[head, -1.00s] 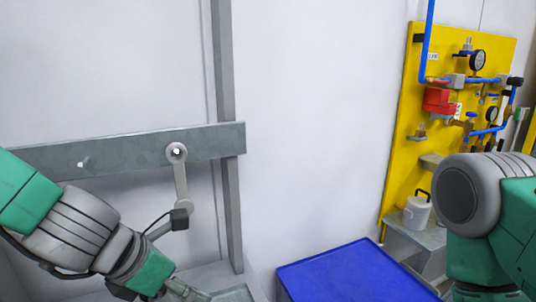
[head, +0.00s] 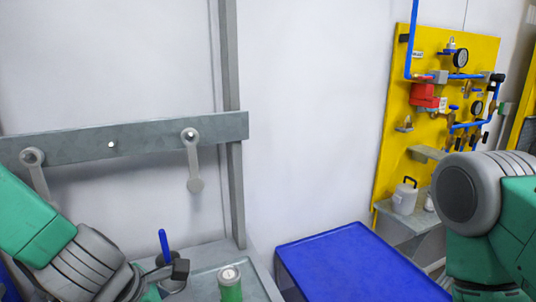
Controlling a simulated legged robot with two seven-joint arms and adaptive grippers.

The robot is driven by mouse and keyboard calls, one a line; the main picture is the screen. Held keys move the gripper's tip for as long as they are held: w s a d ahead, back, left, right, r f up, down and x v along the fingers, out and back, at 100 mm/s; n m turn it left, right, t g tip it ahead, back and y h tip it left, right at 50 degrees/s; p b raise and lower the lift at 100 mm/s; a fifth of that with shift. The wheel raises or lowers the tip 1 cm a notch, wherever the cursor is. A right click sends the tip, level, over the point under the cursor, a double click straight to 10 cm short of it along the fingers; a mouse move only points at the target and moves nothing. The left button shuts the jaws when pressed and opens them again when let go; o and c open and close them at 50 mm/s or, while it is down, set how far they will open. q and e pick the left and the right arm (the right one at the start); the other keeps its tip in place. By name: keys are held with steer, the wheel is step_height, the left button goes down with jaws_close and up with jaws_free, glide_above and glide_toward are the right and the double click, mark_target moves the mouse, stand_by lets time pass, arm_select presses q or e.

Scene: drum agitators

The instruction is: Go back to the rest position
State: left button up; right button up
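My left arm enters from the lower left and ends at the bottom edge in front of a grey tray (head: 258,284). Its gripper fingers are not visible; only the wrist with a small black block shows. My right arm stands at the right edge with its forearm pointing down out of view, and its gripper is not visible. Two grey agitator-like paddles (head: 194,160) (head: 38,178) hang from the grey wall rail (head: 75,150). A bare peg (head: 111,144) sits between them.
A green cylinder with a pale round top (head: 230,283) and an upright blue handle (head: 164,243) stand at the tray. A blue box (head: 350,262) is right of it. A yellow panel (head: 396,130) with pipes and gauges and a white canister (head: 405,197) on a shelf are further right.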

arm_select(q)
steer(key=s+a+f+m+g+y, duration=0.15)
steer(key=s+a+f+m, duration=0.45)
steer(key=s+f+m, duration=0.6)
steer(key=s+a+f+m+g+y, duration=0.1)
steer(key=s+a+f+m+g, duration=0.2)
steer(key=s+a+f+m, duration=0.65)
steer(key=d+f+m+b, duration=0.2)
steer(key=f+b, duration=0.7)
steer(key=f, duration=0.1)
steer(key=d+f+m+b, duration=0.2)
steer(key=f+b, duration=0.8)
steer(key=shift+w+f+t, duration=0.15)
steer(key=shift+f+t, duration=0.05)
steer(key=shift+t, duration=0.25)
arm_select(e)
step_height(320, 180, down, 19)
steer(key=shift+a, duration=0.2)
steer(key=shift+s, duration=0.1)
